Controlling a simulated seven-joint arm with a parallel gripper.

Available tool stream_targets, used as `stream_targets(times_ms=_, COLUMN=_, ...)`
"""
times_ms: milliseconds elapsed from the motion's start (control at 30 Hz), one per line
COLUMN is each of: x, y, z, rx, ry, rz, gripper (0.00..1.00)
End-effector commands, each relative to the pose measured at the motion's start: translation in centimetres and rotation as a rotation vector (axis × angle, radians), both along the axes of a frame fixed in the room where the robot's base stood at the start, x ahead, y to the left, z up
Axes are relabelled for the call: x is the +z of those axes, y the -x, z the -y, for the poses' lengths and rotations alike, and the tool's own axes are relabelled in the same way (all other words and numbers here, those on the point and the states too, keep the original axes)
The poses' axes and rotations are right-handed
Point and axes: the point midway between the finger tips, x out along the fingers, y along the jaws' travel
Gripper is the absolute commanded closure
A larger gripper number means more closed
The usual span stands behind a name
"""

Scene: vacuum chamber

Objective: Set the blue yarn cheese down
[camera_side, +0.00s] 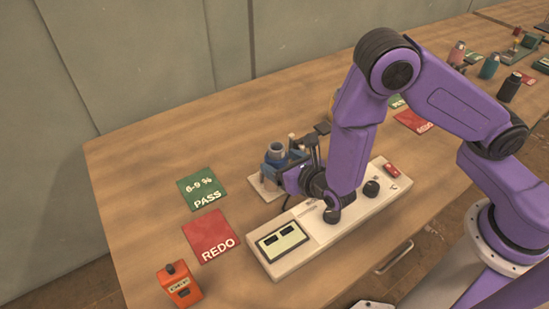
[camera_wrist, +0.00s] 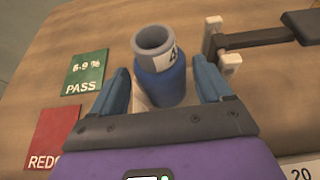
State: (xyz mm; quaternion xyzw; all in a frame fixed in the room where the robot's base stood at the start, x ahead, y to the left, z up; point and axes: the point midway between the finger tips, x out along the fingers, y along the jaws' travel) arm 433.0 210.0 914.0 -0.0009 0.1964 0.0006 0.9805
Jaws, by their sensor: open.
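The blue yarn cheese (camera_wrist: 163,86), a blue cylinder with a grey tube and a white label at its top, stands upright between the fingers of my gripper (camera_wrist: 161,78) in the wrist view. My gripper is open, with a finger on each side and visible gaps to the yarn. In the side view the cheese (camera_side: 276,151) shows its grey top, while the fingers partly cover its body. A pale plate (camera_side: 260,185) lies under it; the contact at its base is hidden.
A green PASS card (camera_side: 203,188) and a red REDO card (camera_side: 211,236) lie to the left. A white instrument with a display (camera_side: 283,243) is in front, and an orange device (camera_side: 179,286) stands at the near left. A dark arm with pale posts (camera_wrist: 262,38) is close on the right.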

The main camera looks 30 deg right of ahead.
Motion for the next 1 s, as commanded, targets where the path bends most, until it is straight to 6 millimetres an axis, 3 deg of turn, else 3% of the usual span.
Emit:
stream_targets(times_ms=100, x=1.0, y=2.4, z=-0.2, rx=0.007, ry=0.000, rz=0.002, gripper=0.22)
stream_targets(times_ms=300, x=2.2, y=5.3, z=-0.1, rx=0.004, ry=-0.001, rz=0.002, gripper=0.22)
stream_targets(times_ms=500, x=2.8, y=6.6, z=0.0, rx=0.000, ry=0.001, rz=0.002, gripper=0.22)
stream_targets(times_ms=733, x=3.1, y=6.6, z=0.3, rx=-0.018, ry=-0.010, rz=0.003, gripper=0.22)
stream_targets(times_ms=867, x=5.0, y=6.3, z=2.5, rx=-0.148, ry=-0.072, rz=0.008, gripper=0.22)
stream_targets(times_ms=1000, x=8.2, y=6.9, z=7.4, rx=-0.429, ry=-0.212, rz=-0.007, gripper=0.22)
